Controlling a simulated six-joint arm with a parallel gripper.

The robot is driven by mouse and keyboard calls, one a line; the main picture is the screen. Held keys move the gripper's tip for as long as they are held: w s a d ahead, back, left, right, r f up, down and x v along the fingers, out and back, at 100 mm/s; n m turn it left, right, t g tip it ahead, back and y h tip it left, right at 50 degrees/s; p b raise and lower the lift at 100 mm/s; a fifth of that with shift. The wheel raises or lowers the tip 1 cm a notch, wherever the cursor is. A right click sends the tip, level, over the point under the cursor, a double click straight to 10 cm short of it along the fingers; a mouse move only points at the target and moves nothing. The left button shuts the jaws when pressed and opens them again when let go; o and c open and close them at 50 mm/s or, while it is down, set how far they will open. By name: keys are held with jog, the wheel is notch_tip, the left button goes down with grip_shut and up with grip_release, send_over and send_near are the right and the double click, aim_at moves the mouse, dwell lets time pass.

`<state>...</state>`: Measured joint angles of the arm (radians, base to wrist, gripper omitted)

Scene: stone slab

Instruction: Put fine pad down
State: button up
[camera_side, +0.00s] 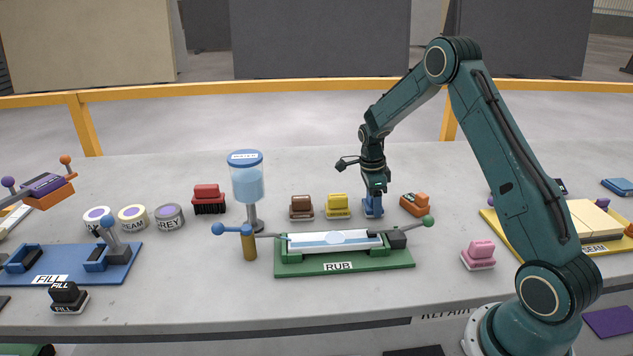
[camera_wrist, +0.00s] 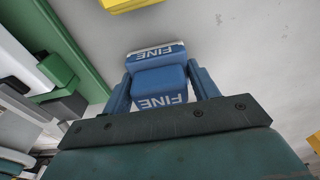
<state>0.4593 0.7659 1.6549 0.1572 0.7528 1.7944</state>
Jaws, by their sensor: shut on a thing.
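The fine pad (camera_wrist: 160,82) is a blue block with FINE in white letters on its top and on its lower flange. My gripper (camera_wrist: 157,92) is shut on it, with one blue finger along each side. In the side view, my gripper (camera_side: 374,194) points straight down behind the green RUB station, and the blue pad (camera_side: 372,208) shows at its tip. The pad is upright and at or very near the stone slab (camera_side: 200,272); I cannot tell whether it touches. It stands between the yellow pad (camera_side: 338,205) and the orange pad (camera_side: 415,204).
A brown pad (camera_side: 301,207) and red brush (camera_side: 208,198) stand left in the same row. The green RUB station (camera_side: 345,265) with a pale strip lies in front. A pink pad (camera_side: 479,254) is at front right. A blue-topped dispenser (camera_side: 247,180) stands left.

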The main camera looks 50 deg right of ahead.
jog(key=shift+f, duration=0.1)
jog(key=o, duration=1)
jog(key=r, duration=0.8)
jog(key=w+a+r, duration=0.1)
jog(key=r, duration=0.3)
jog(key=shift+r, duration=0.1)
